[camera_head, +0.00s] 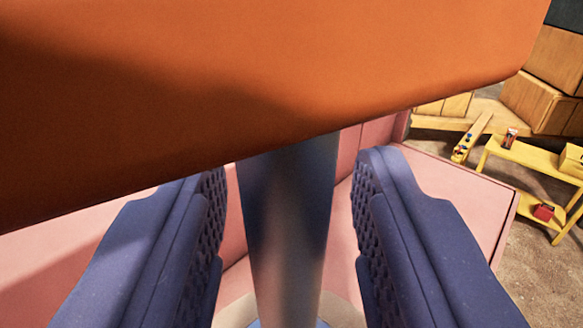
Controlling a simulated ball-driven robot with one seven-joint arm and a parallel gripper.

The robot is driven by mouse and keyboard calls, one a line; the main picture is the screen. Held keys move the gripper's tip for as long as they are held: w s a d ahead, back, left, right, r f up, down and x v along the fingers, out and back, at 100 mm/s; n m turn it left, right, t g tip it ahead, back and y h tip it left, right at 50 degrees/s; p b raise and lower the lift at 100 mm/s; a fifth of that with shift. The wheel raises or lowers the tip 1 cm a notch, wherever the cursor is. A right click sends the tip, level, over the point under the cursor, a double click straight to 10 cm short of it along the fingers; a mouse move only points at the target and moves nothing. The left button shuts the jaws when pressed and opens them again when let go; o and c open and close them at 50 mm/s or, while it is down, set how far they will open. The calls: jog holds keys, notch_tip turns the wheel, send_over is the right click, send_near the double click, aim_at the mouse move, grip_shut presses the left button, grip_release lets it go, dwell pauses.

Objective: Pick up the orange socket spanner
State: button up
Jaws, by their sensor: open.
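The orange socket spanner (270,70) is very close to the camera. Its broad orange bar fills the top of the view, slanting up to the right. A grey metal shaft (285,215) runs down from under the bar to a pale round part at the bottom, whose lower side is cut off by the frame. My gripper (290,185) is open, its two blue fingers with ribbed pads on either side of the shaft. A narrow gap shows between each pad and the shaft. The bar hides what lies behind it.
Pink machine panels (455,190) lie behind and below the fingers. At the right, a yellow bench (535,155) on the brown floor holds small items, including a red one (543,212). Wooden crates (545,95) stand behind it.

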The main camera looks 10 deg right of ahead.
jog(key=shift+s, duration=0.15)
jog(key=shift+c, duration=1.3)
grip_shut()
jog(key=shift+r, duration=0.1)
